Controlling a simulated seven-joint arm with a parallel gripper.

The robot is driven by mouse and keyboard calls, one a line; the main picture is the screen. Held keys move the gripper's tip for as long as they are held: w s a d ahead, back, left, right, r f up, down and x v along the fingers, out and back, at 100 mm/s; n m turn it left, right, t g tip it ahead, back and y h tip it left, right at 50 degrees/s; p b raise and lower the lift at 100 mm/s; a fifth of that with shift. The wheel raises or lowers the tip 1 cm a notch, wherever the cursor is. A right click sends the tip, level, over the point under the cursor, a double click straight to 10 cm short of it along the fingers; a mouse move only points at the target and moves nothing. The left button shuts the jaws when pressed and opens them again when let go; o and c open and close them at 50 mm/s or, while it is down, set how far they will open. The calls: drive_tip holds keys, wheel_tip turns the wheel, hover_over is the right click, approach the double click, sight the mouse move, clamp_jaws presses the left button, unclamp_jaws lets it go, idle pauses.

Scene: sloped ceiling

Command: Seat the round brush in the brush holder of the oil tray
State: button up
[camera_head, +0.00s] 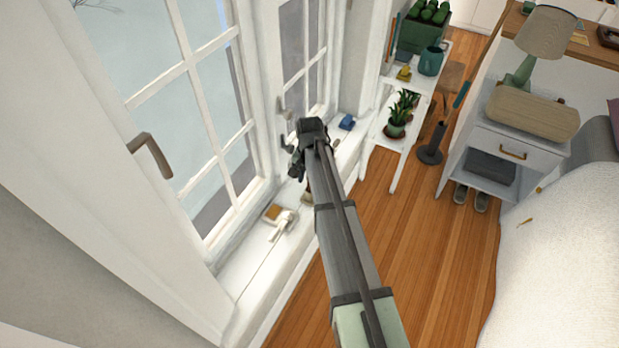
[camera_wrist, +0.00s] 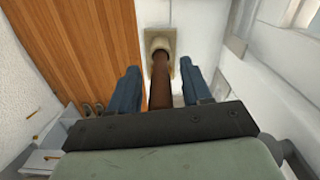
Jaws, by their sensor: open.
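A brown round handle (camera_wrist: 160,80), probably the round brush's, stands between my gripper's fingers (camera_wrist: 161,69) in the wrist view. The fingers are open, with a gap on each side of the handle. Its far end meets a beige square block (camera_wrist: 157,36) on the white sill; I cannot tell whether this is a stand or part of the brush. In the head view my arm mostly covers this spot, and only a beige bit (camera_head: 307,198) shows beside it. I cannot make out the oil tray or its brush holder for certain.
A brown-orange piece (camera_head: 272,212) and a white piece (camera_head: 283,223) lie on the window sill (camera_head: 245,268). A small blue object (camera_head: 347,122) sits farther along it. Window handles (camera_head: 150,155) jut out close by. A white plant shelf (camera_head: 398,145) stands beyond the sill.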

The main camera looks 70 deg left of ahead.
wheel_tip(320, 180, up, 12)
drive_tip(key=shift+r, duration=0.1)
drive_tip(key=w+d+f+m+h, duration=0.1)
drive_tip(key=w+d+f, duration=0.8)
drive_tip(key=w, duration=0.2)
drive_tip(key=w+d+f+m, duration=0.2)
drive_tip(key=w+d+f, duration=0.65)
drive_tip(key=w, duration=0.25)
drive_tip(key=w+d+f+m+g, duration=0.1)
drive_tip(key=w+d+f, duration=0.25)
drive_tip(key=d, duration=0.45)
drive_tip(key=w+d+f+g+h, duration=0.1)
drive_tip(key=w+d+f, duration=0.1)
drive_tip(key=d+f, duration=0.45)
drive_tip(key=w+d+f+m, duration=0.1)
drive_tip(key=w+d+f, duration=0.15)
drive_tip(key=d, duration=0.75)
drive_tip(key=s+d+f+m+g, duration=0.1)
drive_tip(key=d+f, duration=0.3)
drive_tip(key=d, duration=0.7)
drive_tip(key=s+d+f+m+g, duration=0.15)
drive_tip(key=d+f, duration=0.25)
drive_tip(key=d, duration=0.7)
drive_tip(key=s+d+f+m+g+y, duration=0.2)
drive_tip(key=s+d+f+m, duration=0.1)
drive_tip(key=s+d, duration=1.4)
